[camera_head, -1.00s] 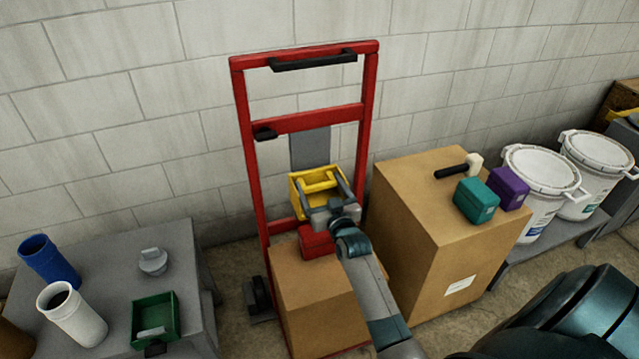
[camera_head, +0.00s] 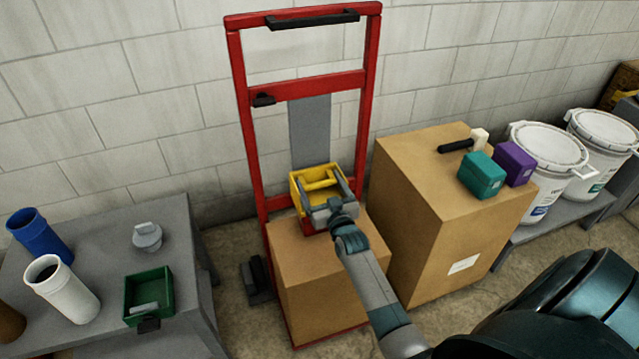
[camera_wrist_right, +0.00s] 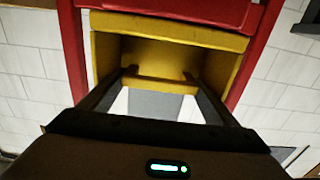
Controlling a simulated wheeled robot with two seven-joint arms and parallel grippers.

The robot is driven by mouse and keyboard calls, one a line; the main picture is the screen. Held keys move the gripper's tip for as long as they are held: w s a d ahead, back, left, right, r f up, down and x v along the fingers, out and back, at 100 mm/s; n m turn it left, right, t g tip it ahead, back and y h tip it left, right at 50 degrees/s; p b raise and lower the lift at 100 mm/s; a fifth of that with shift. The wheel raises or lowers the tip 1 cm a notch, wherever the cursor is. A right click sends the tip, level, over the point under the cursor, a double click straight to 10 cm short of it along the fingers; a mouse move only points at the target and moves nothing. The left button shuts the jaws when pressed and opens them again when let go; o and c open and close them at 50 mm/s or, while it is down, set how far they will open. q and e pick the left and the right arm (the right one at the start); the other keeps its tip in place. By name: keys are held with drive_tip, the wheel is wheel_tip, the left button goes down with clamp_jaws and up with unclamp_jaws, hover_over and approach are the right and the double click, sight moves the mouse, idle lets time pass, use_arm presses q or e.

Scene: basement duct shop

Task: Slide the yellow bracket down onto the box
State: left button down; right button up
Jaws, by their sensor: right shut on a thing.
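The yellow bracket (camera_head: 318,184), an open-fronted frame with a crossbar, sits in front of the grey upright plate (camera_head: 311,130) of the red hand truck. My right gripper (camera_head: 331,190) is shut on its crossbar; the wrist view also shows the bracket (camera_wrist_right: 170,25) with both fingers (camera_wrist_right: 160,82) reaching to the bar. Below it the cardboard box (camera_head: 325,285) stands on the hand truck. A red block (camera_head: 307,226) on the box is mostly hidden behind bracket and gripper; I cannot tell if the bracket touches it. My left gripper is not in view.
A taller carton (camera_head: 440,215) stands close on the right, with a teal box (camera_head: 481,176), a purple box (camera_head: 515,163) and a mallet (camera_head: 465,143) on top. A grey table (camera_head: 95,300) with cups and a green tray (camera_head: 148,292) is at left. The red frame (camera_head: 245,130) surrounds the plate.

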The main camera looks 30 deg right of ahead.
drive_tip(key=shift+f, duration=0.3)
drive_tip(key=o, duration=1.5)
drive_tip(key=shift+c, duration=0.2)
drive_tip(key=shift+s, duration=0.15)
drive_tip(key=shift+s+a, duration=0.15)
drive_tip(key=shift+s, duration=0.35)
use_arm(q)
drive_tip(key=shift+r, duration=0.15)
use_arm(e)
drive_tip(key=v, duration=1.6)
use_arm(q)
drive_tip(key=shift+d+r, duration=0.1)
use_arm(e)
drive_tip(key=shift+f, duration=0.15)
